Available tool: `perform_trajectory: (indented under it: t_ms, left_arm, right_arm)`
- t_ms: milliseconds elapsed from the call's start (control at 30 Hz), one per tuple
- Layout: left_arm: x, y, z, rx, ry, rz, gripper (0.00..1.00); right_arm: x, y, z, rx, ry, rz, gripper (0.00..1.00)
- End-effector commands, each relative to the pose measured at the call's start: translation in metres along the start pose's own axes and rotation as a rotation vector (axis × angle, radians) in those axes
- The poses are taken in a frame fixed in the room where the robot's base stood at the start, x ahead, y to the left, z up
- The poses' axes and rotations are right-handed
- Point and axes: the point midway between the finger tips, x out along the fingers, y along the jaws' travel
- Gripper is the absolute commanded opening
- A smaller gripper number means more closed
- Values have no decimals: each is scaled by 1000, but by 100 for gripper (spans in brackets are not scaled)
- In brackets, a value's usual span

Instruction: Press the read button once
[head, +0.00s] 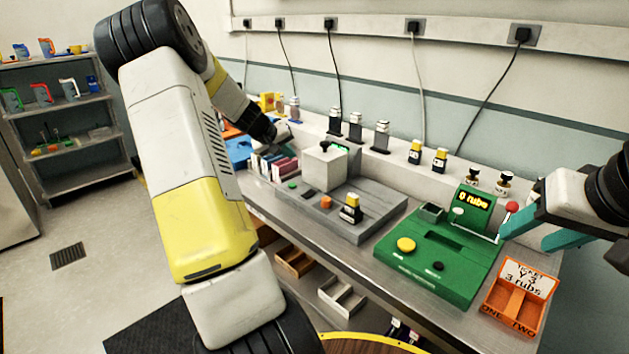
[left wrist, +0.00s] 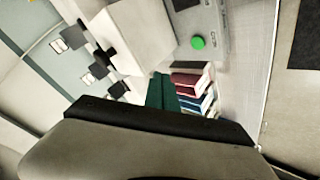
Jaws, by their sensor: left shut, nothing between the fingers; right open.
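A grey machine (head: 358,214) on the bench has a white block (head: 325,167), a small green button (head: 292,184) and an orange button (head: 326,202). The green button also shows in the left wrist view (left wrist: 197,42), with a label too partial to read. I cannot tell which button is the read button. My left gripper (head: 287,141) is shut and empty behind the row of dark red and pale modules (head: 275,163). Its teal fingers show beside the modules in the left wrist view (left wrist: 162,92). My right gripper (head: 530,232) is open by the green device's right end.
Several dark-topped modules (head: 355,127) stand along the back ledge. The front bench edge is mostly clear.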

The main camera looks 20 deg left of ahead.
Motion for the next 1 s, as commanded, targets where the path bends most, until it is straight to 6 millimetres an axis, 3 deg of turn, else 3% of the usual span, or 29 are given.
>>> perform_trajectory:
  t_ms: [500,1000]
  left_arm:
    - [47,-35,35,-3,-2,0,0]
    - [55,-41,41,-1,-1,-1,0]
  right_arm:
    - [0,0,0,0,0,0,49]
    - [0,0,0,0,0,0,49]
